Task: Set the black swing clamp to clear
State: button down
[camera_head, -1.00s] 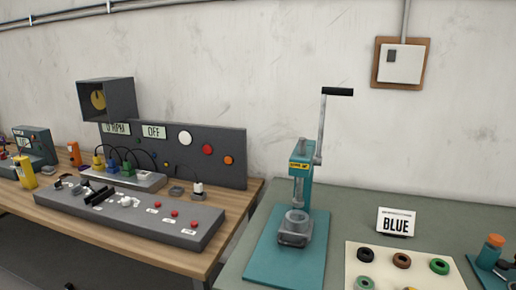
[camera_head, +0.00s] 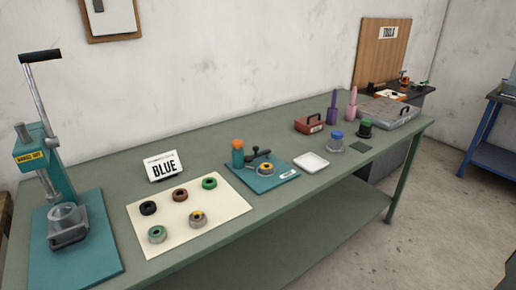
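A black swing clamp (camera_head: 258,153) stands on a small teal base plate (camera_head: 282,181) in the middle of the green bench. A ring-shaped part with a yellow-orange band (camera_head: 266,170) sits on the same plate, close to the clamp. From this distance I cannot tell whether the clamp arm lies over the ring part or beside it. An orange-capped teal cylinder (camera_head: 238,154) stands at the plate's left edge. A small white label (camera_head: 288,174) lies on the plate's right side. My gripper is not in view.
A teal lever press (camera_head: 62,190) stands at the bench's left end. A white tray (camera_head: 311,162), red box (camera_head: 309,123) and grey case (camera_head: 391,111) are to the right. Floor is open in front.

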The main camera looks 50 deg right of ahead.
aim_at(247, 159)
jog(key=z, duration=0.95)
jog(key=k, duration=0.7)
jog(key=u, duration=1.25)
jog(key=i, duration=0.55)
jog(key=z, duration=0.25)
